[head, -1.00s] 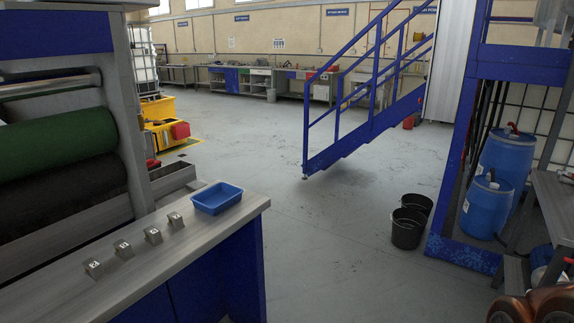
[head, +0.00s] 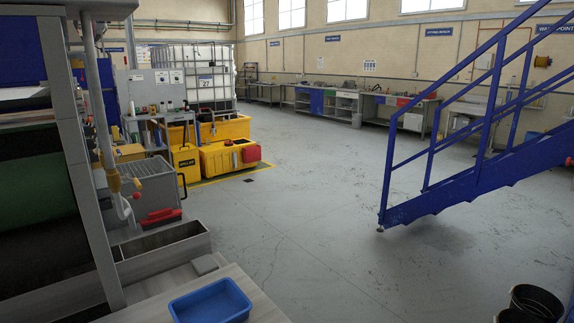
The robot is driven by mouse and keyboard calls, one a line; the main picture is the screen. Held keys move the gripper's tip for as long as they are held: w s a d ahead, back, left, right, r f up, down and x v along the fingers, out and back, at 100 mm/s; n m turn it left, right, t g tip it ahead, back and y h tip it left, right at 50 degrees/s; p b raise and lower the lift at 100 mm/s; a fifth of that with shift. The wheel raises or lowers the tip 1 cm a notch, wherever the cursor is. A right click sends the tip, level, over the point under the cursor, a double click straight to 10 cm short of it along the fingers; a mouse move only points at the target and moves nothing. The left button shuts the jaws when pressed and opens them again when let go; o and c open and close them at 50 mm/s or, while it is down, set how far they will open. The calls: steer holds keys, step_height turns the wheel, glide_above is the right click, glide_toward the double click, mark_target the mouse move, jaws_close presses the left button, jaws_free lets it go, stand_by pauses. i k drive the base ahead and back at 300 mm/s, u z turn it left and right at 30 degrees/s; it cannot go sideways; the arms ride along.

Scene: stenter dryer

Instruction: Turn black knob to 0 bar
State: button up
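No black knob or pressure gauge that I can make out shows in the head view. The stenter machine (head: 75,150) stands at the left edge, with a dark green roller (head: 35,185) behind its grey upright. A pipe with a yellow fitting (head: 113,180) and a small red end piece runs down beside the upright. My gripper is not in view.
A blue tray (head: 210,302) sits on the grey bench at the bottom. Yellow spill containers (head: 225,155) and a grey crate stand beyond the machine. Blue stairs (head: 475,185) rise at right, with black buckets (head: 535,303) below. The floor between is clear.

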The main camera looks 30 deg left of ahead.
mark_target(91, 142)
steer(key=i, duration=2.1)
steer(key=u, duration=1.85)
steer(key=i, duration=1.75)
steer(key=u, duration=0.25)
